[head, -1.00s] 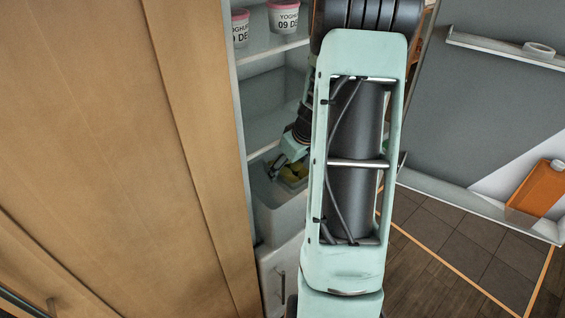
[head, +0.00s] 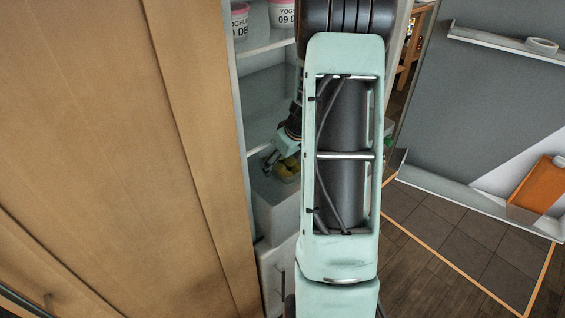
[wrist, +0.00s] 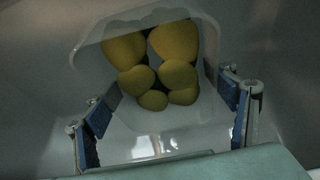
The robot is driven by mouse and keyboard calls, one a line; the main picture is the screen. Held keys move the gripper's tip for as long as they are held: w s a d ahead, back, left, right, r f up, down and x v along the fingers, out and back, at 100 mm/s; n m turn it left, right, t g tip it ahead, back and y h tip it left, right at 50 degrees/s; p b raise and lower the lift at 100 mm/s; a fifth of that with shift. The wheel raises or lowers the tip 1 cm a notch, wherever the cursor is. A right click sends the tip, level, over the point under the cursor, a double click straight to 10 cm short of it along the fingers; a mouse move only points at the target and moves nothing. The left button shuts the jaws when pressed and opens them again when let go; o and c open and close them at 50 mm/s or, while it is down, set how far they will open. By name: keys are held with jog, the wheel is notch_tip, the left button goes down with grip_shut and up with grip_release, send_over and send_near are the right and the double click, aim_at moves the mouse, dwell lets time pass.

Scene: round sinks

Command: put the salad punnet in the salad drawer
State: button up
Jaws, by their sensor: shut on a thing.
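The clear punnet (wrist: 135,118), with several yellow round pieces (wrist: 153,75) in it, sits between my gripper's fingers. My gripper (wrist: 165,118) is shut on it, blue-padded fingers wide apart at its two sides. In the head view the yellow pieces (head: 288,168) show at my gripper (head: 278,162), partly hidden by my arm. The salad drawer (head: 276,215) is the pale open-topped bin low in the fridge. The punnet is at the drawer's mouth; its grey walls (wrist: 40,70) surround it in the wrist view. I cannot tell whether the punnet touches the drawer floor.
Yoghurt tubs (head: 282,12) stand on the upper shelf (head: 265,48). A wooden panel (head: 110,150) closes in the left. The open fridge door (head: 490,110) is at the right, with an orange carton (head: 538,187) in its rack. My arm hides the fridge's right side.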

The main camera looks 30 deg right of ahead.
jog(key=shift+f, duration=0.15)
jog(key=o, duration=1.4)
jog(key=shift+r+p, duration=0.55)
jog(key=p+v, duration=0.1)
jog(key=v, duration=1.1)
jog(key=shift+p, duration=0.35)
jog(key=shift+r, duration=0.1)
